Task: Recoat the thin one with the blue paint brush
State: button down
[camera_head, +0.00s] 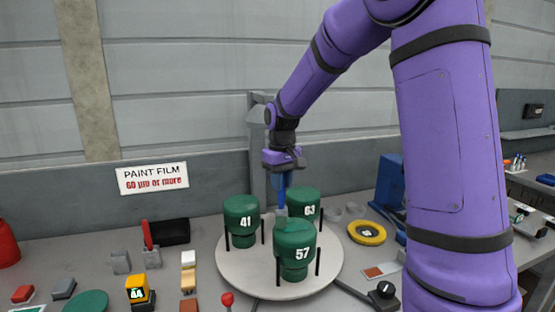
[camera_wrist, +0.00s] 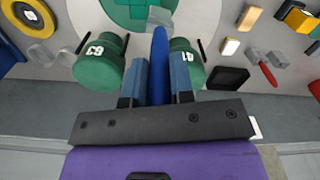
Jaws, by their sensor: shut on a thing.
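My gripper (camera_head: 282,170) is shut on the blue paint brush (camera_head: 281,189) and holds it pointing down among three green cylinders. In the wrist view, its blue handle (camera_wrist: 160,62) lies between my fingers, and its pale end is close to the 57 cylinder's top (camera_wrist: 128,12). I cannot tell whether they touch. The 57 cylinder (camera_head: 293,245) stands in front, the 41 cylinder (camera_head: 241,212) at left, and the 63 cylinder (camera_head: 307,203) at right, partly hidden. All are on a round pale turntable (camera_head: 235,277). A wall sign (camera_head: 153,178) reads "PAINT FILM 60 µm or more".
Thin black posts stand beside the cylinders. A yellow device (camera_head: 137,292) showing 44 and a red-handled brush (camera_head: 148,238) are at left. A yellow ring (camera_head: 367,233) and a blue machine (camera_head: 389,183) are at right. A red-knobbed lever (camera_head: 227,299) is at the front.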

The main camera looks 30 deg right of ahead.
jog(key=shift+a+r, duration=0.1)
jog(key=shift+a, duration=0.3)
notch_tip(320, 180, up, 2)
jog(key=shift+d+r, duration=0.1)
jog(key=shift+r, duration=2.85)
jog(key=shift+s+f, duration=0.1)
